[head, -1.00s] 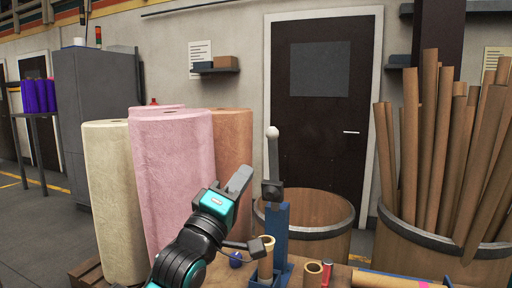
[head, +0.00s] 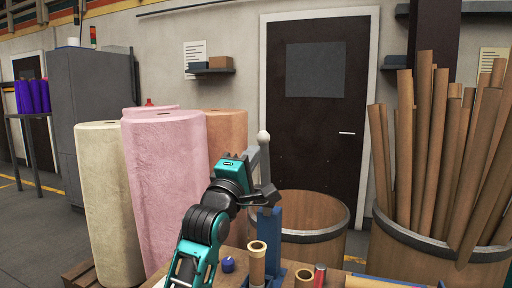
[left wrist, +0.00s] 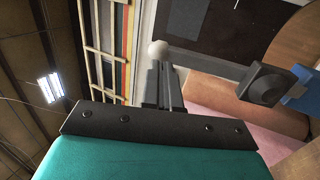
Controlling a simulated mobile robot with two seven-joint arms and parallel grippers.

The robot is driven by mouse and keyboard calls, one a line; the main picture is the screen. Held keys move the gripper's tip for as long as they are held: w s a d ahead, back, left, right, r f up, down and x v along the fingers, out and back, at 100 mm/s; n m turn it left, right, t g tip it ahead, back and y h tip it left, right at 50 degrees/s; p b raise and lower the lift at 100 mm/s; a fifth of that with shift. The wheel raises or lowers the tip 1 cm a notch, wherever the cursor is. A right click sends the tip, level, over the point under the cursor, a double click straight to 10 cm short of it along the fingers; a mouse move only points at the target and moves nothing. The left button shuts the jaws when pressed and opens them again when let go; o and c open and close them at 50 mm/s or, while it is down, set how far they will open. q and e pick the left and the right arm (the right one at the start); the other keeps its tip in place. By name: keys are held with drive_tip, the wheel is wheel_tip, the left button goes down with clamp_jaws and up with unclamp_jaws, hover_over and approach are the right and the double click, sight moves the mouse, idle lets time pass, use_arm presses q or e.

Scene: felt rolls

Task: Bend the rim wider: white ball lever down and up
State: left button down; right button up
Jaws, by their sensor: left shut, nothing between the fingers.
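The white ball (head: 263,137) tops a grey lever that stands upright on the blue press stand (head: 268,228) in the head view. The ball also shows in the left wrist view (left wrist: 157,49), with the grey lever (left wrist: 207,63) running right to its dark pivot. My left gripper (head: 252,156) is shut and empty, just left of the lever and slightly below the ball. In the left wrist view its fingertips (left wrist: 161,72) are close to the ball; I cannot tell whether they touch. A cardboard tube (head: 257,265) stands upright at the press. My arm partly hides the press. My right gripper is not in view.
A second tube (head: 304,279), a red cylinder (head: 320,275) and a small blue ball (head: 228,264) are on the bench. A wooden barrel (head: 312,220) stands behind. Felt rolls (head: 165,190) stand left; a barrel of long tubes (head: 430,240) stands right.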

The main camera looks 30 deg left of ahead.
sight(260, 141)
use_arm(q)
drive_tip(key=shift+x, duration=1.5)
drive_tip(key=shift+w+a+r+p, duration=0.1)
drive_tip(key=shift+w+r+p, duration=0.1)
drive_tip(key=shift+p, duration=0.2)
drive_tip(key=p+x, duration=0.2)
drive_tip(key=x, duration=0.2)
drive_tip(key=shift+a+f, duration=0.1)
drive_tip(key=shift+f, duration=0.05)
drive_tip(key=shift+r, duration=0.25)
drive_tip(key=shift+f, duration=0.1)
